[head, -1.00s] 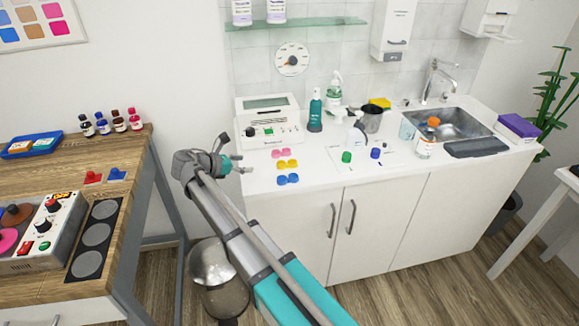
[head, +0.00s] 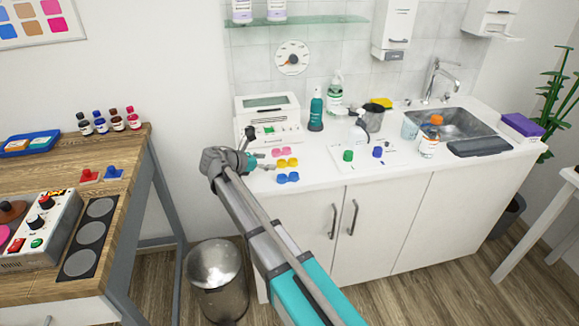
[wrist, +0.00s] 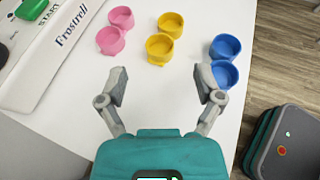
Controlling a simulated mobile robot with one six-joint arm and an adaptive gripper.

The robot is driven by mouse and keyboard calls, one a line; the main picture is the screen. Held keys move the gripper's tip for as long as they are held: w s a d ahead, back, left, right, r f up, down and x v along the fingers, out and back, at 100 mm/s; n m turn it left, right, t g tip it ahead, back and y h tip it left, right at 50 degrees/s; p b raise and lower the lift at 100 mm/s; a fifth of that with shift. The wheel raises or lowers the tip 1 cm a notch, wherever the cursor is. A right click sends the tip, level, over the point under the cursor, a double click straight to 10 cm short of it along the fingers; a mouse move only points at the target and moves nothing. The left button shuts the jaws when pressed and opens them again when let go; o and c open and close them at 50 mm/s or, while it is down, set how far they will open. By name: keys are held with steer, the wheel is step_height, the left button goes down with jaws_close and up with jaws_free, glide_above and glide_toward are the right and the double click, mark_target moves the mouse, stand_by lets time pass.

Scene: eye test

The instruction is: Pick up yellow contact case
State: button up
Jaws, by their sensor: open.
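The yellow contact case (head: 287,162) lies on the white counter with two round cups, between a pink case and a blue case. In the wrist view the yellow case (wrist: 159,47) is at the top middle, its cups open and empty-looking. My gripper (wrist: 161,78) is open and empty. Its two fingers are spread on either side below the yellow case in the picture, apart from it. In the head view my gripper (head: 260,155) is at the counter's left front, just left of the cases.
The pink case (wrist: 111,40) is left of the yellow one. The blue case (wrist: 225,47) is to its right, close to my right finger. A white device (head: 268,118) stands behind the cases. Bottles and a sink (head: 465,122) are farther right. A metal bin (head: 216,270) stands below.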

mark_target(285, 162)
stand_by(0.3)
steer(key=shift+f+b+x, duration=0.15)
steer(key=shift+b+x, duration=0.4)
steer(key=shift+x, duration=0.45)
steer(key=shift+f+b+x, duration=0.15)
steer(key=shift+b+x, duration=0.4)
steer(key=shift+x, duration=0.4)
steer(key=shift+w+d+f, duration=0.15)
steer(key=shift+w+d, duration=0.15)
steer(key=shift+w, duration=0.1)
steer(key=c, duration=0.9)
